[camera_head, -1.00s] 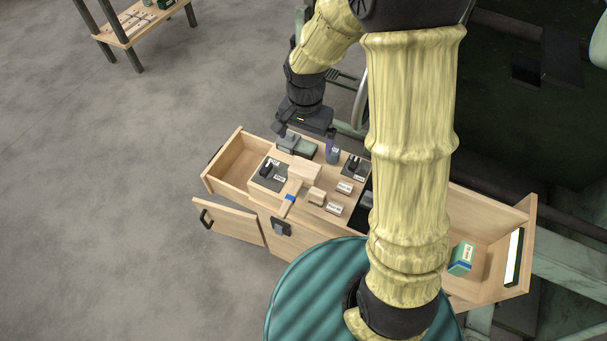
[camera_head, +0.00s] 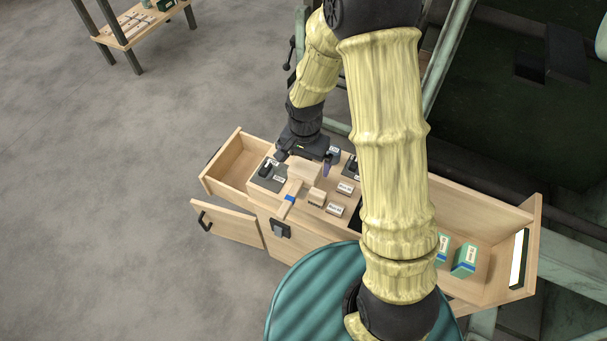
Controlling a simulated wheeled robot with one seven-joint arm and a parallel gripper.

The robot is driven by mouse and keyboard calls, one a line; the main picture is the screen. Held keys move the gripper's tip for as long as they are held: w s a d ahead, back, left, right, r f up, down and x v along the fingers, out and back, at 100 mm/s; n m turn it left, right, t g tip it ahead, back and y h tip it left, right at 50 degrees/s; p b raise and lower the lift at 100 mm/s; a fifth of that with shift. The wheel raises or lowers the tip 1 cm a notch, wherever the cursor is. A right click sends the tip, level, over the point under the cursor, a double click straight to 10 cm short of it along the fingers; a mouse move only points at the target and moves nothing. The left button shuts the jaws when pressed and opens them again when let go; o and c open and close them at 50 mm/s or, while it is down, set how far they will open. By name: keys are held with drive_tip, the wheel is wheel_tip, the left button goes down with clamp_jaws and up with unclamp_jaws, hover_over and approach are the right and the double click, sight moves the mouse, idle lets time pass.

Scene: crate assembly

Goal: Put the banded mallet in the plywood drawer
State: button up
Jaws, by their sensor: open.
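The banded mallet lies on the cabinet top, with a pale wooden block head (camera_head: 305,172) and a handle with a blue band (camera_head: 290,197) pointing toward the front edge. My gripper (camera_head: 304,161) is open, pointing down just behind and above the mallet head, with its fingers spread to either side; I cannot tell whether they touch it. An open, empty light-wood drawer (camera_head: 222,185) sticks out at the cabinet's left. Another open wooden drawer (camera_head: 510,277) at the right holds green boxes. I cannot tell from looks alone which is the plywood one.
Small labelled wooden blocks (camera_head: 336,210) and dark labelled pads (camera_head: 268,174) crowd the cabinet top near the mallet. An open door (camera_head: 226,222) with a black handle juts out at the front left. A teal round surface (camera_head: 310,300) is in front. Green boxes (camera_head: 464,259) sit in the right drawer.

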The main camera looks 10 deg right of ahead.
sight(304, 169)
wheel_tip(304, 169, down, 5)
drive_tip(key=shift+w+a+b, duration=0.15)
drive_tip(key=shift+b, duration=0.3)
drive_tip(key=c, duration=1.4)
wheel_tip(304, 169, up, 10)
drive_tip(key=shift+r+p, duration=0.1)
drive_tip(key=shift+p, duration=0.9)
